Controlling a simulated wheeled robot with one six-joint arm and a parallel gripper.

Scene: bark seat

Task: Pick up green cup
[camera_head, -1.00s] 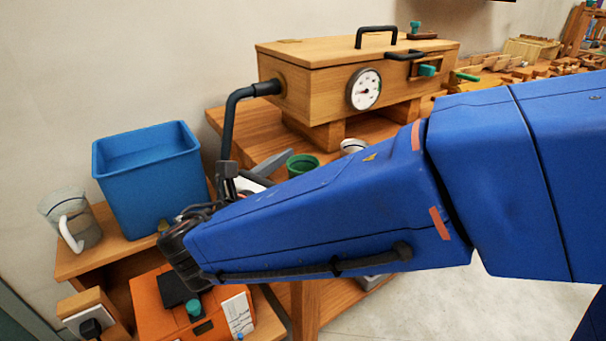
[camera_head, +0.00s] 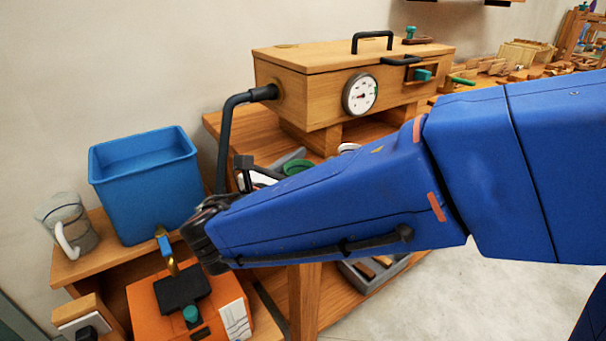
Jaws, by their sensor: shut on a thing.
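The green cup (camera_head: 297,166) is on the wooden bench below the box with the dial. Its rim and dark opening show just above my blue arm, and its lower part is hidden. My gripper (camera_head: 291,158) is mostly hidden behind the arm. One grey finger shows against the cup's far left rim, and the gripper is shut on the cup. I cannot tell whether the cup is clear of the bench.
A wooden box with a dial (camera_head: 360,92) and a bent black pipe (camera_head: 224,140) stand close behind the gripper. A white cup (camera_head: 348,147) is right of the green one. A blue bin (camera_head: 147,190), a clear jug (camera_head: 66,225) and an orange box (camera_head: 170,305) are at left.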

